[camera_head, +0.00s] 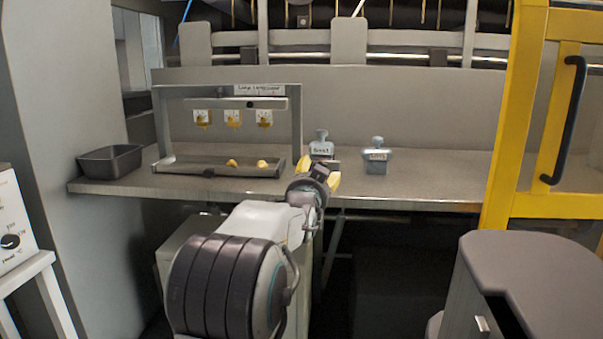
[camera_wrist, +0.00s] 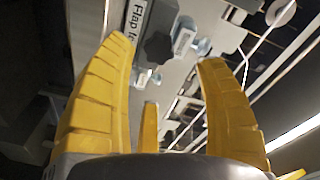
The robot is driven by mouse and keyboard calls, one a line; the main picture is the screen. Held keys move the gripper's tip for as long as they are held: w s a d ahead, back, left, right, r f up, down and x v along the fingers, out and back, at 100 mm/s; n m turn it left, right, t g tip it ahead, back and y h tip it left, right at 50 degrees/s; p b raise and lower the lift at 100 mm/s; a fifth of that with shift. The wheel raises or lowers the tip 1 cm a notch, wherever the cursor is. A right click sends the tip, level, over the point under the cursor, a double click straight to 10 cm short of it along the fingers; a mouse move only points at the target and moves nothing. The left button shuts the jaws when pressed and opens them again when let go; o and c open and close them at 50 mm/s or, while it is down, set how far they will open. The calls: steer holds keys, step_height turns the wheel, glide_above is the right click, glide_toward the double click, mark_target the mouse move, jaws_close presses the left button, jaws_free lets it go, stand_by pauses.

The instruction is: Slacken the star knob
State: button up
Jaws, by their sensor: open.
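A dark star knob (camera_wrist: 158,47) shows in the wrist view, between and beyond my yellow fingertips, near a white label that begins "Flap" (camera_wrist: 138,20). My gripper (camera_wrist: 165,54) is open with nothing between its fingers that I can see it touching. In the head view my gripper (camera_head: 320,173) is at the front edge of the grey counter (camera_head: 430,187). The knob cannot be made out clearly there, as my gripper covers that spot.
Two small labelled fixtures, one left (camera_head: 321,148) and one right (camera_head: 376,155), stand on the counter behind my gripper. A metal frame with a shallow tray (camera_head: 215,172) and a dark bin (camera_head: 110,160) are left. A yellow door frame (camera_head: 500,150) and grey cabinet (camera_head: 535,262) are right.

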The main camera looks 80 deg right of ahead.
steer(key=shift+s+d+f+b, duration=0.1)
steer(key=shift+d+b, duration=0.55)
steer(key=shift+d, duration=0.5)
steer(key=shift+d+f+b, duration=0.1)
steer(key=shift+d+b, duration=0.5)
steer(key=shift+d, duration=0.55)
steer(key=shift+d+r+b, duration=0.15)
steer(key=shift+d+b, duration=0.35)
steer(key=shift+d, duration=0.5)
steer(key=shift+c, duration=0.2)
steer(key=shift+r, duration=0.15)
steer(key=c, duration=1.2)
steer(key=shift+o, duration=0.2)
